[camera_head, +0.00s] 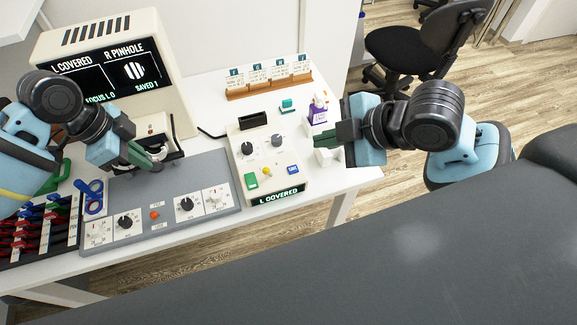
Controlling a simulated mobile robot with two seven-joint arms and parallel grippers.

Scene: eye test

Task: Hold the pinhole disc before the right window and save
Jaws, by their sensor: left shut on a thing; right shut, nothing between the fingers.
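My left gripper (148,160) is shut at the front of the cream unit with the windows (152,124), on the grey base (200,170). What it holds is mostly hidden by the fingers; the screen (132,70) reads "R PINHOLE", which fits the pinhole disc. The windows are largely hidden behind my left arm. The screen also reads "L COVERED", "FOCUS L 0" and "SAVED 1", with a striped round picture at right. The control box (268,183) has a blue button (292,169), probably the save button, and a display reading "L COVERED". My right gripper (322,141) is shut and empty right of the box.
A purple-and-white bottle (318,110) and a small white block (326,157) are close to my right gripper. A wooden card rack (270,82) stands behind. Blue ring-handled tools (92,195) and a rack of red and blue pieces (40,228) lie at left. A black chair (410,50) stands beyond.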

